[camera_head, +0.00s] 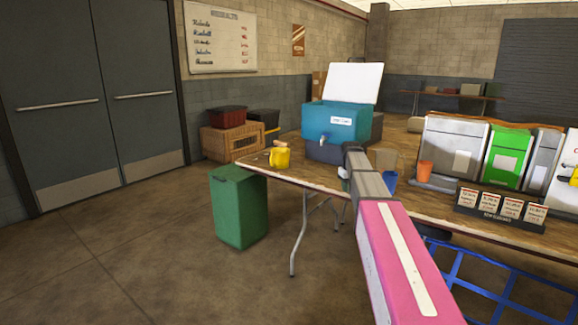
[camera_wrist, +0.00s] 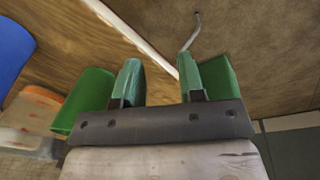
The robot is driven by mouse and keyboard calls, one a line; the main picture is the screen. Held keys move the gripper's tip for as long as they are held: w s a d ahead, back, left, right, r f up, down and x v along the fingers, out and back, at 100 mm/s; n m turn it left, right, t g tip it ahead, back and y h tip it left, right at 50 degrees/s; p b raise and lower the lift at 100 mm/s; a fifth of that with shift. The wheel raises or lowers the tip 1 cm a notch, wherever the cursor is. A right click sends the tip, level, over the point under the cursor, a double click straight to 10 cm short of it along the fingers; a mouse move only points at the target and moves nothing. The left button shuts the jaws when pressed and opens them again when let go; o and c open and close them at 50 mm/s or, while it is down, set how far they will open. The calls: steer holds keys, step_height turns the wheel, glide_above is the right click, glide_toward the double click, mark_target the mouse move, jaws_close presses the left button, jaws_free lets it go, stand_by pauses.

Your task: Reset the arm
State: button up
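My arm, pink with a white stripe and grey toward its far end, reaches forward over the wooden table (camera_head: 440,205) in the head view. The far end of the arm is around the table's middle, and my gripper is mostly hidden behind it there. In the wrist view my gripper (camera_wrist: 160,75) shows two green fingers standing apart, with nothing between them. Behind the gap are a pale strip and brown surface.
A yellow pitcher (camera_head: 280,156) and a teal cooler (camera_head: 338,122) stand on the table left of my arm. A blue container (camera_head: 389,181), an orange cup (camera_head: 425,168) and several dispensers stand to the right. A green bin (camera_head: 240,206) stands on the floor; floor to its left is clear.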

steer(key=s+a+f+m, duration=0.1)
steer(key=s+a+f, duration=0.1)
steer(key=s+f, duration=0.5)
steer(key=s+a+f+m, duration=0.2)
steer(key=s+f, duration=0.6)
steer(key=s, duration=0.7)
steer(key=s+a+f+m+g, duration=0.1)
steer(key=s+a+f, duration=0.2)
steer(key=s+f, duration=0.4)
steer(key=s, duration=0.5)
steer(key=shift+a+f+m+y, duration=0.25)
steer(key=shift+a+m+y, duration=0.05)
steer(key=shift+m, duration=0.1)
steer(key=shift+a, duration=0.1)
